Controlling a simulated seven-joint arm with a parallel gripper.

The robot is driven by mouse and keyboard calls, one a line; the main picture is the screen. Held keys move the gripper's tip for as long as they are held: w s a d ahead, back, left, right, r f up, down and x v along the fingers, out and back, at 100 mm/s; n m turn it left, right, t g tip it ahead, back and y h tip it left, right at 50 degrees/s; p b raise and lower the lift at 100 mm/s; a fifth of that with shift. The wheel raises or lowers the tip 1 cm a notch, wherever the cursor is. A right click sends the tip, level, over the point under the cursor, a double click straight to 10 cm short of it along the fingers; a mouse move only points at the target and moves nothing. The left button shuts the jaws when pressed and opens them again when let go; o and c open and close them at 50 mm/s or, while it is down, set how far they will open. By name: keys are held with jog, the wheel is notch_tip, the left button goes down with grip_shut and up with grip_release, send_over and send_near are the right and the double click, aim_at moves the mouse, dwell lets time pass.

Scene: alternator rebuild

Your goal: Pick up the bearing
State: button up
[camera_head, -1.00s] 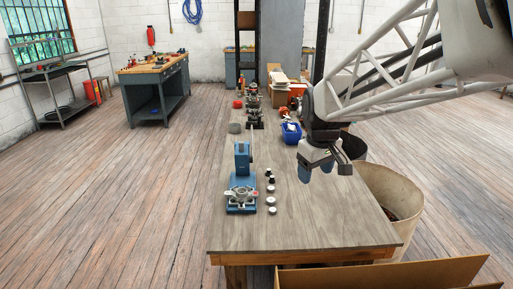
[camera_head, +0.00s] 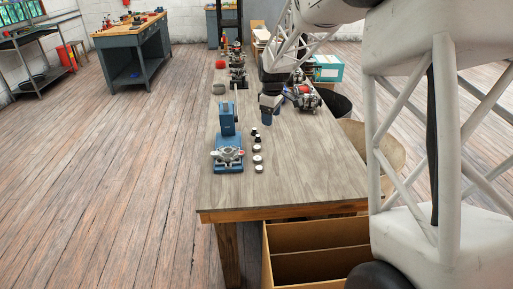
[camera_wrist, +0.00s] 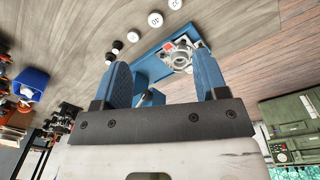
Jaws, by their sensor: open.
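I cannot tell for certain which part is the bearing. A row of several small round pieces, white and dark, lies on the wooden table beside the blue press; one white piece (camera_head: 257,159) is in the head view. In the wrist view a numbered white disc (camera_wrist: 155,19) lies beyond the fingertips. The blue press (camera_head: 228,140) carries a grey metal part, also seen in the wrist view (camera_wrist: 180,56). My gripper (camera_head: 267,116) is above the table, right of the press in the head view. In the wrist view its blue fingers (camera_wrist: 163,68) are apart with nothing held between them.
The table (camera_head: 300,180) is clear at its near end and right of the row. A red and grey machine part (camera_head: 303,95) lies near my arm. A blue bin (camera_wrist: 30,83) shows in the wrist view. An open cardboard box (camera_head: 318,235) stands below the near table edge.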

aim_at(257, 147)
jog(key=w+a+f+n, duration=0.1)
jog(key=w+f, duration=0.4)
jog(key=w+a+f+n, duration=0.1)
jog(key=w+f+n, duration=0.1)
jog(key=w+f, duration=0.3)
jog(key=w+a+f+n, duration=0.1)
jog(key=w+f, duration=0.4)
jog(key=f, duration=0.1)
jog(key=shift+w+a+f+n+g, duration=0.2)
jog(key=shift+w+a+n+g, duration=0.05)
jog(key=shift+a+n+g, duration=0.15)
jog(key=shift+f, duration=1.3)
jog(key=shift+s+f, duration=0.15)
jog(key=shift+f, duration=2.45)
jog(key=c, duration=1)
jog(key=shift+c, duration=0.2)
